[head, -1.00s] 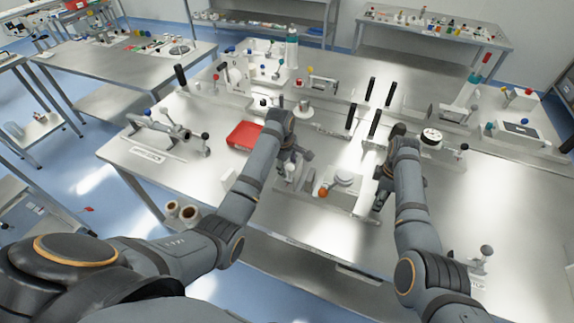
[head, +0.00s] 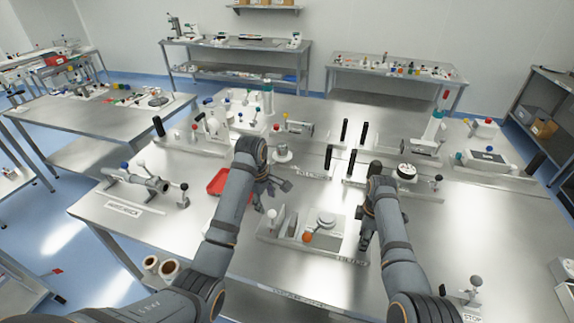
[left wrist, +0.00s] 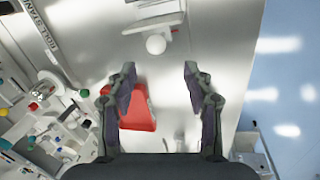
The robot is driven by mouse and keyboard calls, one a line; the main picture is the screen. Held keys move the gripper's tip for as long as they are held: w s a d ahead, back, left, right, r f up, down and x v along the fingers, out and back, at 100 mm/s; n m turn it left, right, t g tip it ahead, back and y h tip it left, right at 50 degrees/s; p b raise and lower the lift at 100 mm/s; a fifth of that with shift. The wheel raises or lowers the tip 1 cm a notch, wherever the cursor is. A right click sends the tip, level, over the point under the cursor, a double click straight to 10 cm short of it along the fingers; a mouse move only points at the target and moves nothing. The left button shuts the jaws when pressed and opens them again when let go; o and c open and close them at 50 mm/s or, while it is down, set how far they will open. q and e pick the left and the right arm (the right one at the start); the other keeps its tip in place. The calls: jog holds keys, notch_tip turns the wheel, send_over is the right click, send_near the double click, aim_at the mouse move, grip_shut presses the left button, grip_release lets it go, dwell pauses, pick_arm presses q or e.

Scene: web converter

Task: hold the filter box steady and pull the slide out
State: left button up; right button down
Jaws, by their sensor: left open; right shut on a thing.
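The filter box (head: 292,239) is a low metal fixture at the front middle of the table in the head view. I cannot tell which part is the slide. My right gripper (head: 364,243) is shut at the box's right end; the arm hides its fingertips and the exact grip. My left gripper (head: 272,190) is open and empty, behind and left of the knob, apart from the box. Its two spread fingers (left wrist: 160,85) show in the left wrist view.
A roll stand (head: 145,180) is further left. Black upright handles (head: 345,130) stand behind the box. The table's front edge is close.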

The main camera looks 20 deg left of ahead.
jog(key=shift+s+f+p, duration=0.2)
jog(key=shift+p, duration=0.4)
jog(key=c, duration=1.2)
grip_release()
jog(key=o, duration=0.4)
jog(key=shift+w+r, duration=0.1)
jog(key=shift+w, duration=0.1)
jog(key=shift+o, duration=0.2)
jog(key=shift+r, duration=0.1)
notch_tip(320, 180, up, 12)
jog(key=shift+f, duration=0.1)
